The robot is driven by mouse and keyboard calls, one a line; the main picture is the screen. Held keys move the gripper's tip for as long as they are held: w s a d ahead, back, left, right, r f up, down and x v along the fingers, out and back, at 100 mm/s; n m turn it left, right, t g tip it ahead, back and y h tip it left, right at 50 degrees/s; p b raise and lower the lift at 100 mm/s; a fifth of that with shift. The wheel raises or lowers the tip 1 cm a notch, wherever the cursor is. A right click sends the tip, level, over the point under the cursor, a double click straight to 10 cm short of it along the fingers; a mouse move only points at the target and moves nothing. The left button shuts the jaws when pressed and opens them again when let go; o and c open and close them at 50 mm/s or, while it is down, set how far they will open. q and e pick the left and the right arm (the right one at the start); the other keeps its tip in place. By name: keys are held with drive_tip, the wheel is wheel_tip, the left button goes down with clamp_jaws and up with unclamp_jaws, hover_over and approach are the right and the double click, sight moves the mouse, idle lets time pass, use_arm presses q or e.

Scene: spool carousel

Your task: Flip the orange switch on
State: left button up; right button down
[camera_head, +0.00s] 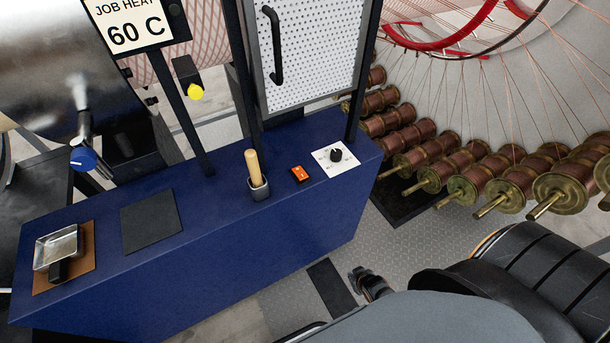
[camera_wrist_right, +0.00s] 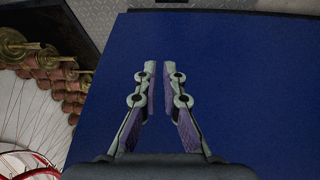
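The orange switch (camera_head: 300,174) is a small rocker on top of the blue console (camera_head: 290,230), between a cup with a wooden handle and a white dial plate. I cannot tell which way its rocker is tipped. My right gripper (camera_head: 362,279) is in front of the console, well below and to the right of the switch in the head view. In the right wrist view my right gripper (camera_wrist_right: 159,68) has a narrow gap between its fingers, with only blue surface behind. The switch does not show there. My left gripper is not in view.
A black knob (camera_head: 336,155) sits right of the switch, and the grey cup (camera_head: 258,188) with its upright handle sits left. Black posts and a perforated panel (camera_head: 315,45) rise behind. Copper spools (camera_head: 465,185) stand at the right. A metal tray (camera_head: 58,247) lies far left.

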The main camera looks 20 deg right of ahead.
drive_tip(key=w+r+t, duration=0.3)
drive_tip(key=w+r, duration=0.7)
drive_tip(key=r, duration=0.2)
drive_tip(key=w+a+r+t, duration=0.1)
drive_tip(key=w+a+r, duration=0.1)
drive_tip(key=r, duration=0.7)
drive_tip(key=w+a+r+t+y, duration=0.1)
drive_tip(key=w+a+r+t, duration=0.1)
drive_tip(key=r, duration=0.7)
drive_tip(key=w+a+r+t+y+p, duration=0.1)
drive_tip(key=w+r, duration=0.3)
drive_tip(key=r, duration=0.5)
drive_tip(key=shift+a+n+t, duration=0.3)
drive_tip(key=shift+a+t, duration=0.3)
drive_tip(key=shift+a, duration=0.2)
